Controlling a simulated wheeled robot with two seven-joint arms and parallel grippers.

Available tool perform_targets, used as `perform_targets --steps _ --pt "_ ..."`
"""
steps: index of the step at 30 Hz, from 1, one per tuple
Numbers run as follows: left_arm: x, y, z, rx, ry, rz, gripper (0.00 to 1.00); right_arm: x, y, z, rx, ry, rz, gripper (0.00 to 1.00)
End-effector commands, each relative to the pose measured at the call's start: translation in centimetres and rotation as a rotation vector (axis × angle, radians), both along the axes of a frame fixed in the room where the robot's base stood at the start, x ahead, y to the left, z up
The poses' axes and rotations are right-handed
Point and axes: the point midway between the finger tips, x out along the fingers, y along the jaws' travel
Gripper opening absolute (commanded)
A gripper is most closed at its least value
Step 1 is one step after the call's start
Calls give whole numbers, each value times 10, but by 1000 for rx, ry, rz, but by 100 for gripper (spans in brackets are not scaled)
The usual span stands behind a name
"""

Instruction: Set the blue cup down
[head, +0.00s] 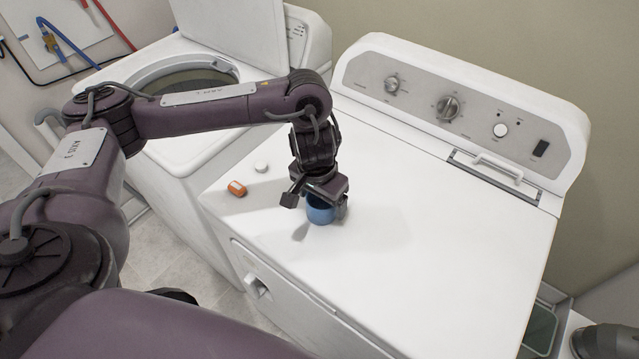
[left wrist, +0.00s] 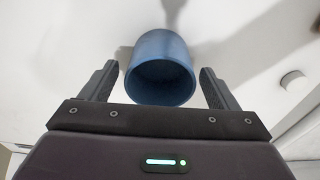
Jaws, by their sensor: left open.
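The blue cup (head: 320,212) is on the white top of the dryer (head: 430,240), just under my left gripper (head: 316,203). In the left wrist view the blue cup (left wrist: 160,68) is between the two dark fingers of the left gripper (left wrist: 158,70), its round mouth facing the camera. The fingers are apart, with a visible gap on each side of the cup. In the head view the gripper hides the cup's upper part. My right gripper does not show.
An orange object (head: 237,188) and a small white round object (head: 261,166) lie on the dryer top, left of the cup. The open washer (head: 180,150) stands to the left. The dryer's control panel (head: 460,105) rises behind. The top right of the cup is clear.

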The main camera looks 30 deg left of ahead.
Motion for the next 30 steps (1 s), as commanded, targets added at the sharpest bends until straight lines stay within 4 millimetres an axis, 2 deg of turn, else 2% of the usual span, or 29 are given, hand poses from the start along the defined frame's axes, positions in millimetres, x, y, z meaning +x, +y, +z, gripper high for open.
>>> perform_targets --steps 1,9,15,21,30 --pt "1 1 12 1 -5 -1 82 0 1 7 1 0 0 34" --pt "-5 2 67 2 -7 -2 82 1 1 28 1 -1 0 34" --pt "-10 2 96 2 -4 -1 82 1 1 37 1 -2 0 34" --pt "-13 2 110 1 -2 -1 82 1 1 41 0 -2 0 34" --pt "-13 3 111 1 0 0 82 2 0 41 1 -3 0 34"
